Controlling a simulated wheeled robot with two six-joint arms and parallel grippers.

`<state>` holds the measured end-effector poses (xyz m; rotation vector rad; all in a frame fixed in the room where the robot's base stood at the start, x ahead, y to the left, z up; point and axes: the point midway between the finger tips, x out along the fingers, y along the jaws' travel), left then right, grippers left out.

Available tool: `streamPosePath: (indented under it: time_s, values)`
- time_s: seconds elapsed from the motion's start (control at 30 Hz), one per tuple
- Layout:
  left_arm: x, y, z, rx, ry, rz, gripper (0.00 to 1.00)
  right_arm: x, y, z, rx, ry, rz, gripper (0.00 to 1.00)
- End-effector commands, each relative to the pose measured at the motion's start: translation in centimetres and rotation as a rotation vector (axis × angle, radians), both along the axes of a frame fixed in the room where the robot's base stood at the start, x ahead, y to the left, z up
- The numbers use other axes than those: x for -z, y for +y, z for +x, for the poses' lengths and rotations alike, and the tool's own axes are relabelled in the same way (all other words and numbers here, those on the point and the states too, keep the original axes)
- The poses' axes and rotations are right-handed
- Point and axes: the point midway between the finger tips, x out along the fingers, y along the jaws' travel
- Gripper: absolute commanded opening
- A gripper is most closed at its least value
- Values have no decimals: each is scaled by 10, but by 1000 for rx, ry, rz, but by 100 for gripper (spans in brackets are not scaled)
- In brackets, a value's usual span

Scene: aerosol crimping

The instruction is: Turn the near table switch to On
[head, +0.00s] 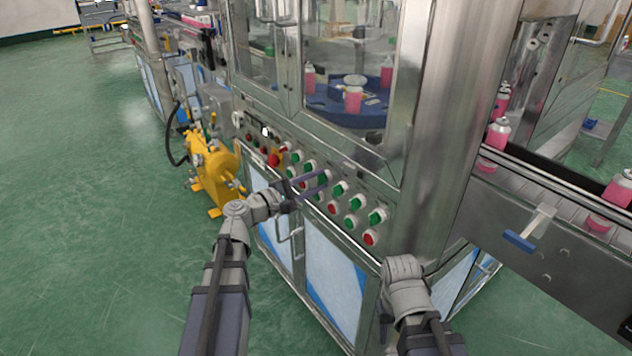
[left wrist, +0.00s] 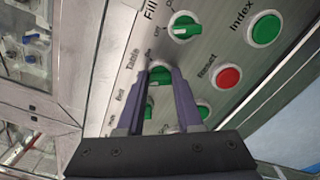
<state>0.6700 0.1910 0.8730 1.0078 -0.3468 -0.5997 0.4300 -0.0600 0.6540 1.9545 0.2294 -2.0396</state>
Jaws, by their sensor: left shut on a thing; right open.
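My left gripper (head: 318,184) reaches the button panel on the front of the machine. In the left wrist view its two purple fingers (left wrist: 165,85) are shut on a green switch knob (left wrist: 160,74) beside the label "Table". The fingers hide part of the knob, so I cannot tell which way it points. In the head view the gripper covers the knob. The wrist of my right arm is at the machine's near corner, and its gripper fingers do not show.
In the wrist view, the Fill switch (left wrist: 184,26), green Index button (left wrist: 264,28) and red Reset button (left wrist: 228,77) are close by. A red mushroom button (head: 274,159) sits further left. A yellow machine (head: 215,178) stands left. A conveyor (head: 545,190) runs right.

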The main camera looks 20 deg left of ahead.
Motion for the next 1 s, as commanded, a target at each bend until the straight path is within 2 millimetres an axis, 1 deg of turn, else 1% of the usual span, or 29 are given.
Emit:
streamPosePath:
  time_s: [0.17,0.37,1.0]
  values:
    - [0,0,0,0,-18,24,0,0,0,0,0,0,0,50]
    - [1,0,-1,1,-84,110,0,1,0,0,0,0,0,50]
    - [2,0,-1,1,-442,570,0,2,0,0,0,0,0,50]
